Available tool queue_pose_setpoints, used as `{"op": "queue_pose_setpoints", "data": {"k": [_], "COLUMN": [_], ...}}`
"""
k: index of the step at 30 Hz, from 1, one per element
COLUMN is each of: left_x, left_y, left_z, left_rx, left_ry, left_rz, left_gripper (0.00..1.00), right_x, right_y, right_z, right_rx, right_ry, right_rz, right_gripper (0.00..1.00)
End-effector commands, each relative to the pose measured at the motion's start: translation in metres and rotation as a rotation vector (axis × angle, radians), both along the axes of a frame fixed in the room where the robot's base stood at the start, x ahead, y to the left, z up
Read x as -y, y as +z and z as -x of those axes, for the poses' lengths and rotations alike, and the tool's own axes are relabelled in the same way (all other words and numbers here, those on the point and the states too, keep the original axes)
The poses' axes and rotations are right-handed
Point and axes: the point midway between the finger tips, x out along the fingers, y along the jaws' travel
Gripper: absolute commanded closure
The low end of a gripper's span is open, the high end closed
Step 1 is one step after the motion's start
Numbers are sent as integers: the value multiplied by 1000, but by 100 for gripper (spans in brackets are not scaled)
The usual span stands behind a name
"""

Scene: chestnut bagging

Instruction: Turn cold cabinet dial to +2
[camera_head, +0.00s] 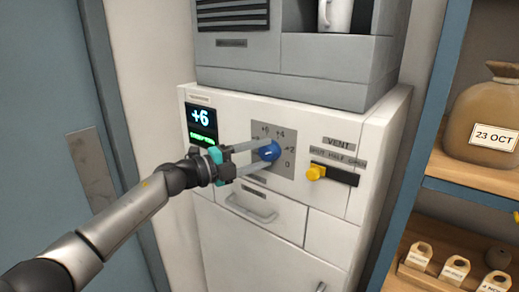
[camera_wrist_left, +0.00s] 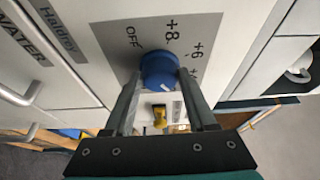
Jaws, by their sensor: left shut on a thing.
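The cold cabinet (camera_head: 325,232) is white, with a blue round dial (camera_head: 269,149) on a grey scale plate (camera_head: 288,136). Around the dial I can read +4, +2 and 0 in the head view, and OFF, +8 and +6 in the left wrist view. The display (camera_head: 201,118) reads +6 above a green line. My left gripper (camera_head: 264,153) is shut on the dial, one finger on each side of it. The left wrist view also shows the dial (camera_wrist_left: 160,67) between the fingers. My right gripper is not in view.
A VENT slider with a yellow knob (camera_head: 316,172) is right of the dial. A drawer handle (camera_head: 251,208) is below. A grey machine (camera_head: 290,75) with a white mug (camera_head: 337,15) stands on top. Shelves at right hold a sack (camera_head: 482,112) and small tagged bags (camera_head: 454,269).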

Motion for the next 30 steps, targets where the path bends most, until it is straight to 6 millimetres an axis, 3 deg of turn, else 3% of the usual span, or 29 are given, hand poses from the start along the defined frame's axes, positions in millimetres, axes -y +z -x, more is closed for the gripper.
{"op": "queue_pose_setpoints", "data": {"k": [1, 10, 29, 30], "left_x": [0, 0, 0, 0], "left_y": [7, 8, 7, 7], "left_z": [-1, -1, -2, -2], "left_rx": [26, 115, 146, 146], "left_ry": [4, 6, 8, 8], "left_rz": [-24, -144, -183, -183], "left_gripper": [99, 99, 99, 42], "right_x": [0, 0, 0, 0], "right_y": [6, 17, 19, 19], "right_z": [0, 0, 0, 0], "right_rx": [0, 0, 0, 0], "right_ry": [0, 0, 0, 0], "right_rz": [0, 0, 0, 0], "right_gripper": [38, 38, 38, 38]}}
